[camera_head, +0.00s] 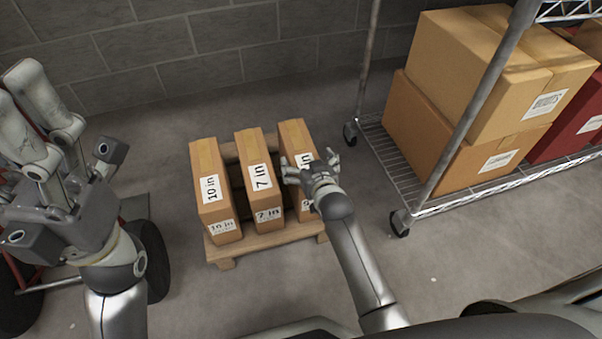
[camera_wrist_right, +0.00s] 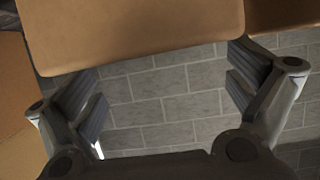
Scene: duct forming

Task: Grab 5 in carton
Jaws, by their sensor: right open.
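Three tall brown cartons stand side by side on a wooden pallet (camera_head: 275,237). The left carton (camera_head: 209,185) is labelled "10 in" and the middle carton (camera_head: 258,180) "7 in". The right carton (camera_head: 297,134) has labels partly hidden by my right gripper (camera_head: 311,164), so its number cannot be read. That gripper is open at the right carton's near upper part. In the right wrist view, a brown carton face (camera_wrist_right: 135,30) lies ahead between the spread fingers of the gripper (camera_wrist_right: 168,85), with no clear grip on it. My left gripper (camera_head: 62,165) is at the far left, away from the cartons.
A wheeled wire shelf (camera_head: 480,202) with large brown boxes (camera_head: 495,75) and a red box (camera_head: 570,130) stands at the right. A grey brick wall (camera_head: 170,45) is behind. Bare floor lies between pallet and shelf. A black wheel (camera_head: 152,260) is left of the pallet.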

